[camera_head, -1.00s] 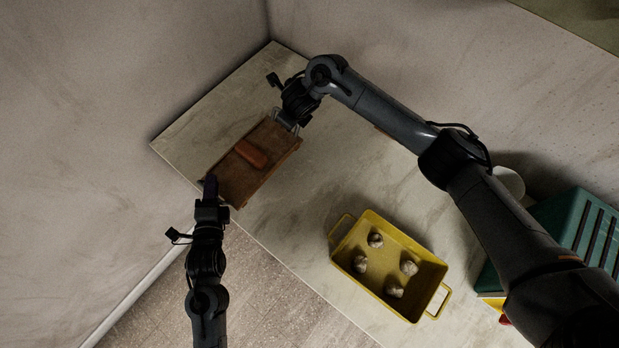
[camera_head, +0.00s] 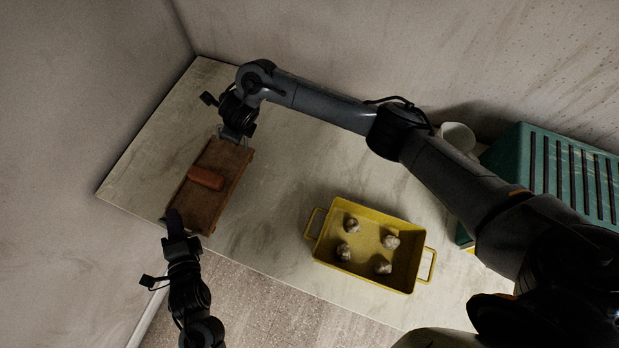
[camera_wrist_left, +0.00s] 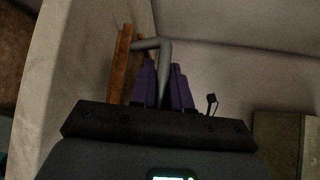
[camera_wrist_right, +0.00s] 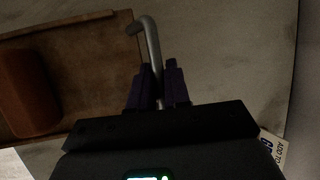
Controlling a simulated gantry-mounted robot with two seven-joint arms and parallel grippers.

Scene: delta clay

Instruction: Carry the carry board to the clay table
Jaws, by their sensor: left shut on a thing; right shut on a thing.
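The carry board (camera_head: 228,163) is a brown wooden board over the left part of the pale table, with a reddish-brown block (camera_head: 206,178) on it. My left gripper (camera_head: 175,222) is at its near end, by the table's front edge. In the left wrist view, this gripper is shut on a grey bar handle (camera_wrist_left: 163,62) of the board. My right gripper (camera_head: 236,135) is at the far end. In the right wrist view, it is shut on the other grey handle (camera_wrist_right: 152,45), with the board (camera_wrist_right: 95,50) to the left. Whether the board touches the table cannot be told.
The pale stone table (camera_head: 270,165) is clear between the board and a yellow two-handled tray (camera_head: 345,264) holding several lumpy grey-beige balls. A teal slatted crate (camera_head: 517,165) and a pale cup (camera_head: 458,136) stand at the right. Walls close off the back and left.

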